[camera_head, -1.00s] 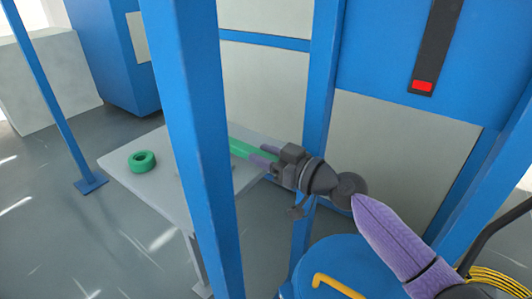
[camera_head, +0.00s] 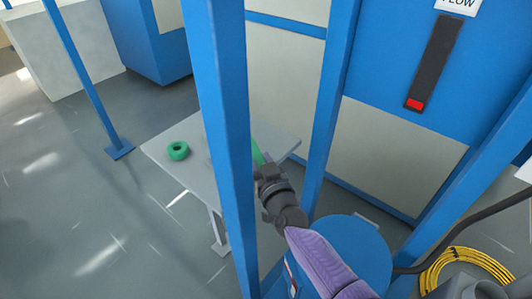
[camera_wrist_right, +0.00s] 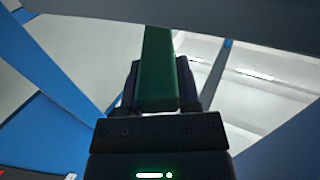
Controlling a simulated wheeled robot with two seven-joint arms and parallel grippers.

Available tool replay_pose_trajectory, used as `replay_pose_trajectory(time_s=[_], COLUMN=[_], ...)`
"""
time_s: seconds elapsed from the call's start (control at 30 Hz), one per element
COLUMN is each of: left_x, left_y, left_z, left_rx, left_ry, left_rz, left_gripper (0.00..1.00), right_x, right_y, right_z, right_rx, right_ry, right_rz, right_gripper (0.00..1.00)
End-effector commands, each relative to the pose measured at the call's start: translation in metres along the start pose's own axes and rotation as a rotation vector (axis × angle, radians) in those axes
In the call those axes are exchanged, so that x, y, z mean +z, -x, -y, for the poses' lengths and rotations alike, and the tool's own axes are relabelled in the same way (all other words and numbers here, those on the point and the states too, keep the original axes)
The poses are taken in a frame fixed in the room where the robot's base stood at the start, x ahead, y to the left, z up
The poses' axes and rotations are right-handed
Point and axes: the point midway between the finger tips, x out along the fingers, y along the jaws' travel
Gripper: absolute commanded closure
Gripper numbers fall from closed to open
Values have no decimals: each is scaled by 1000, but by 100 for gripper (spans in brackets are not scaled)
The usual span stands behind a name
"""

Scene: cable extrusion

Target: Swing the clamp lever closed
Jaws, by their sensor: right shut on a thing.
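My right gripper (camera_head: 262,166) reaches past the blue post in the head view, over the grey table. It is shut on a long green bar (camera_head: 257,152), likely the clamp lever. In the right wrist view the green bar (camera_wrist_right: 157,72) stands between the two dark fingers of my right gripper (camera_wrist_right: 158,88), running away from the palm. No clamp body can be made out. The post hides part of the bar's surroundings in the head view. My left gripper is not in view.
A green ring (camera_head: 178,150) lies on the grey table (camera_head: 165,137). A blue post (camera_head: 228,120) stands close on the left of my right arm, another blue post (camera_head: 328,110) on its right. A blue drum (camera_head: 355,250) and yellow coiled cable (camera_head: 465,265) are near the front.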

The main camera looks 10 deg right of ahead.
Motion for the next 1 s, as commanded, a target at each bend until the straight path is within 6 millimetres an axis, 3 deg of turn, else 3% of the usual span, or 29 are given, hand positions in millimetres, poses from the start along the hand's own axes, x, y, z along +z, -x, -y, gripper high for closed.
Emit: replay_pose_trajectory(time_s=[0.47,0.5,0.63,1.0], left_x=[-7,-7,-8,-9], left_y=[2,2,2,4], left_z=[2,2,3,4], left_rx=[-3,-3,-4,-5], left_ry=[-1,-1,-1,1], left_rz=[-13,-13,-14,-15], left_gripper=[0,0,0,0], right_x=[1,1,1,0], right_y=[0,0,0,2], right_z=[2,2,1,0], right_rx=[13,13,13,14], right_ry=[0,0,0,1], right_rz=[0,0,0,0], right_gripper=[100,50,24,24])
